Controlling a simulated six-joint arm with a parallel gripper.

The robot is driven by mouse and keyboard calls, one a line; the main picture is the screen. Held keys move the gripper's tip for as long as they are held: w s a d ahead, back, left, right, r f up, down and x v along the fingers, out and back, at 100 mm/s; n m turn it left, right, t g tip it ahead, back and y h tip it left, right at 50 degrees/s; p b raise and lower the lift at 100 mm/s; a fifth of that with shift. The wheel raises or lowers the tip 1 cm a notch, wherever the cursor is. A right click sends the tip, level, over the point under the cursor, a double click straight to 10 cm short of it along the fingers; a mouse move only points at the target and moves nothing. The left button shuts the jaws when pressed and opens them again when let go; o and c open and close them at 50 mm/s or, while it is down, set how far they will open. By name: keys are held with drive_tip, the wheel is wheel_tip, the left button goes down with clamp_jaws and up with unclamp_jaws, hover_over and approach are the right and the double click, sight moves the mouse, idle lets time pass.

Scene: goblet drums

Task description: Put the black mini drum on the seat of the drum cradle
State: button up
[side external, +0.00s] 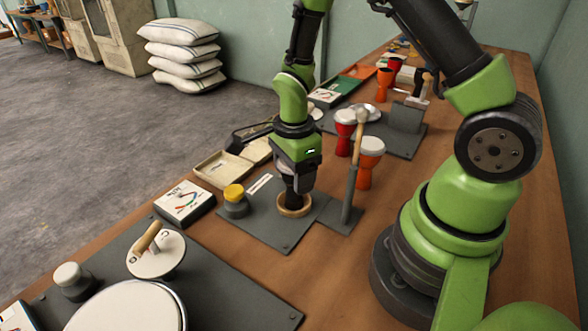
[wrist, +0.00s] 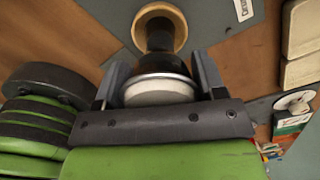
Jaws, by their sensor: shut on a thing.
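The black mini drum (wrist: 159,66) is between the fingers of my gripper (wrist: 160,82), its white head toward the wrist camera. In the side external view my gripper (side external: 295,180) points straight down with the black drum (side external: 293,198) below it, mostly hidden by the fingers. The drum's lower end is at the wooden ring seat (side external: 294,211) of the drum cradle, over its opening. The ring also shows in the wrist view (wrist: 180,22), around the drum's far end. The drum looks upright. I cannot tell if its foot rests on the seat.
A mallet (side external: 360,135) stands upright in a post close right of the ring. Red and orange goblet drums (side external: 371,158) stand behind it. A yellow-topped pot (side external: 235,198) and an open tray (side external: 224,168) are to the left. Bare wood lies front right.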

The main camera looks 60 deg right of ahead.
drive_tip(key=o, duration=0.9)
drive_tip(key=shift+o, duration=0.2)
wheel_tip(320, 180, up, 12)
drive_tip(key=shift+f, duration=0.1)
drive_tip(key=s+a+r+n+t+y, duration=0.1)
drive_tip(key=s+a+r+n+t, duration=0.1)
drive_tip(key=s+r+n, duration=0.4)
drive_tip(key=s+a+r+n+t+y, duration=0.1)
drive_tip(key=s+r+n+t, duration=0.4)
drive_tip(key=n, duration=0.8)
drive_tip(key=shift+s+a+r, duration=0.6)
drive_tip(key=shift+a+r, duration=0.2)
drive_tip(key=shift+a, duration=0.05)
